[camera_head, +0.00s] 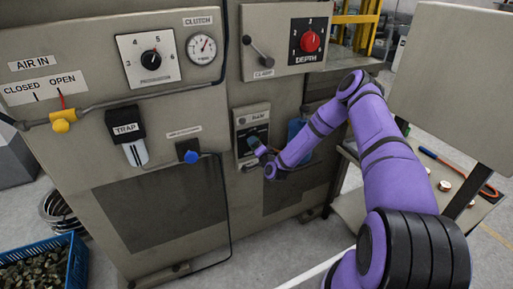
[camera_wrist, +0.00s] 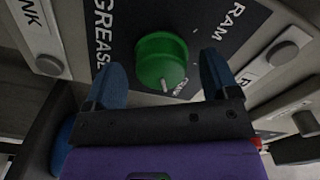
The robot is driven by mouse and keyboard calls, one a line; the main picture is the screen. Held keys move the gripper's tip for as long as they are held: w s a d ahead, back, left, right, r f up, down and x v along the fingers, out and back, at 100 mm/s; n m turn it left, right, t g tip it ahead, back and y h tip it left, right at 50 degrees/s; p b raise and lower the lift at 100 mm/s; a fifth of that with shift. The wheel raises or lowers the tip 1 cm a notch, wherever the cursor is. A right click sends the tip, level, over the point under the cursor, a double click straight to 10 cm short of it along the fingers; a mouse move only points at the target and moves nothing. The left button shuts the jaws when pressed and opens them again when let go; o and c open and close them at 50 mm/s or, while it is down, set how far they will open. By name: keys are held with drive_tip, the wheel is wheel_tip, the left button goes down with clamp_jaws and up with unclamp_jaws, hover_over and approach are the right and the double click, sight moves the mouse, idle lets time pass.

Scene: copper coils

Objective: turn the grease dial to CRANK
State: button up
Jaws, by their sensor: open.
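The green grease dial (camera_wrist: 162,60) sits on a dark plate (camera_wrist: 225,45) lettered GREASE and RAM in the wrist view. A white mark on the dial's lower side points toward a small label that I cannot read surely. A label at the left edge (camera_wrist: 32,18) shows only "NK". My gripper (camera_wrist: 161,66) is open, with one blue finger on each side of the dial. I cannot tell whether they touch it. In the head view my gripper (camera_head: 259,150) is at the small panel (camera_head: 240,117) and largely hides the dial.
A red depth dial (camera_head: 310,41) and a lever (camera_head: 258,50) are above. A black pressure dial (camera_head: 150,59), a yellow air valve (camera_head: 63,121) and a blue knob (camera_head: 191,157) are left. A blue container (camera_head: 296,129) stands behind my arm. A side table (camera_head: 415,185) is right.

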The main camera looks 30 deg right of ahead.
drive_tip(key=s, duration=1)
drive_tip(key=shift+s, duration=0.4)
